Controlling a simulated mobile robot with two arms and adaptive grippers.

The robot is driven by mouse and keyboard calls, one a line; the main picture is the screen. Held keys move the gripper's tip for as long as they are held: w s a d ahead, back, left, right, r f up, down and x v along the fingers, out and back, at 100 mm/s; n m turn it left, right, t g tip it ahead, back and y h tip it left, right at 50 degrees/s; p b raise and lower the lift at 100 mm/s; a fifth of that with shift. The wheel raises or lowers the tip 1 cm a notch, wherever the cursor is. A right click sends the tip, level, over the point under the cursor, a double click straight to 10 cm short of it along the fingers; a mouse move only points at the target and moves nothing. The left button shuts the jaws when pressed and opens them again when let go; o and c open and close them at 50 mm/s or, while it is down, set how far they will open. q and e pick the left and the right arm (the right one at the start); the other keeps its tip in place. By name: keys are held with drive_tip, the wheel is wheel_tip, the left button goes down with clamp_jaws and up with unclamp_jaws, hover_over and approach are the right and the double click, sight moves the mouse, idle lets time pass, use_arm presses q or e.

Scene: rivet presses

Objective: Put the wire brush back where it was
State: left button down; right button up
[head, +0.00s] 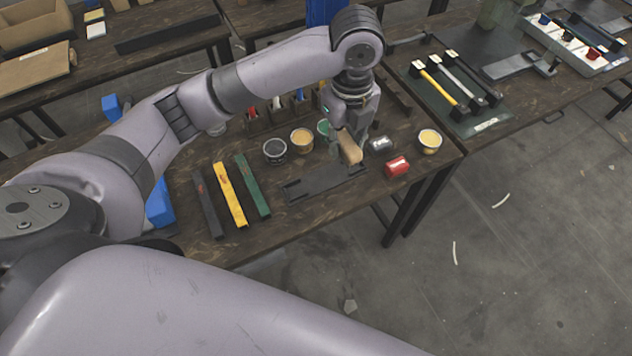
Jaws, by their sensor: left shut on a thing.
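My left gripper (356,128) points down over the workbench and is shut on the wire brush (350,150). Only the brush's pale wooden part shows clearly, below the fingers; its bristles cannot be made out. The brush is just above or at the inner end of a flat dark holder (318,186) on the bench; I cannot tell whether it touches anything. My right gripper is out of view.
Left of the holder lie dark, yellow (229,194) and green (252,186) bars. Several round tins, including a black one (274,151), stand behind. A red can (397,167) and a yellow-topped tin (429,141) are to the right. A mat with hammers (437,84) is on the right bench.

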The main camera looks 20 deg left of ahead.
use_arm(q)
wheel_tip(320, 180, down, 8)
drive_tip(key=p, duration=0.1)
hover_over(338, 201)
wheel_tip(338, 201, down, 7)
drive_tip(key=shift+p, duration=0.4)
drive_tip(key=shift+f, duration=0.3)
wheel_tip(338, 201, down, 4)
drive_tip(key=shift+r, duration=0.25)
drive_tip(key=shift+f, duration=0.4)
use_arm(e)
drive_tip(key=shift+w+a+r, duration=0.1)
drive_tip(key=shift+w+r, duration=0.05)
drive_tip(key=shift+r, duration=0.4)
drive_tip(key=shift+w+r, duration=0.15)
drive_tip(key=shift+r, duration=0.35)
use_arm(q)
drive_tip(key=shift+f, duration=0.35)
drive_tip(key=c, duration=1.8)
unclamp_jaws()
drive_tip(key=o, duration=0.5)
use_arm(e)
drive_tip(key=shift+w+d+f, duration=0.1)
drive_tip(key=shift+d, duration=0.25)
